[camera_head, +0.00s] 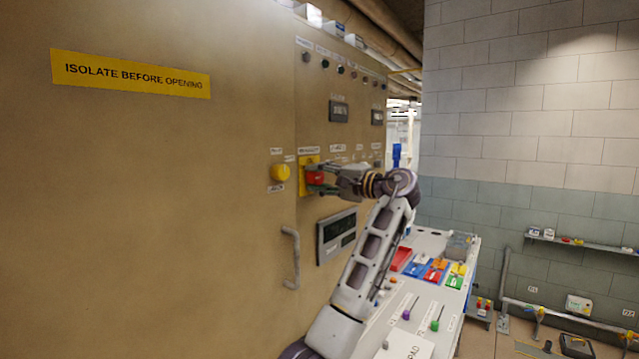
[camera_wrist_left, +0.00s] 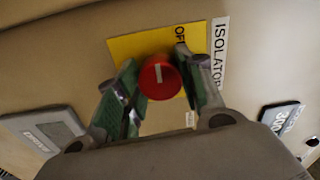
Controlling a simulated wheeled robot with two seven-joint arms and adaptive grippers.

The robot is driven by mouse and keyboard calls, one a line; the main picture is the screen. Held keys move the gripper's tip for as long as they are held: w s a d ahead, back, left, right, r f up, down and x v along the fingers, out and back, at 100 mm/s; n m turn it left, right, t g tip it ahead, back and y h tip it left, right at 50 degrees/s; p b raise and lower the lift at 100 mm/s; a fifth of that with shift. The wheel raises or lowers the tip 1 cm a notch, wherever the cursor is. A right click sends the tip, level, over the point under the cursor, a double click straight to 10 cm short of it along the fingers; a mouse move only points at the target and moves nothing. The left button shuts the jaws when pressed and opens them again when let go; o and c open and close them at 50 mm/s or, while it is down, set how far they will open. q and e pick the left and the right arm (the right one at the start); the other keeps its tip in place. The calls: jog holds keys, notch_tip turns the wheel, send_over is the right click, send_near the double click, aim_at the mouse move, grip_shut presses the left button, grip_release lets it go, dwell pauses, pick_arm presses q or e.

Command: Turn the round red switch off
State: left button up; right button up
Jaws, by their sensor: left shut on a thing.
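The round red switch (camera_head: 315,177) sits on a yellow plate (camera_head: 304,188) on the tan cabinet's front. My right gripper is not in view.
A yellow round button (camera_head: 280,173) is left of the switch. A handle (camera_head: 291,258) and a dark display (camera_head: 337,235) are below. Wall shelves are further right.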

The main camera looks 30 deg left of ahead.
pick_arm(q)
jog(key=shift+f+n, duration=0.1)
jog(key=shift+n, duration=0.2)
jog(key=o, duration=1)
jog(key=d, duration=0.8)
jog(key=s+d, duration=0.1)
jog(key=d, duration=0.3)
jog(key=shift+f, duration=0.1)
dwell(0.4)
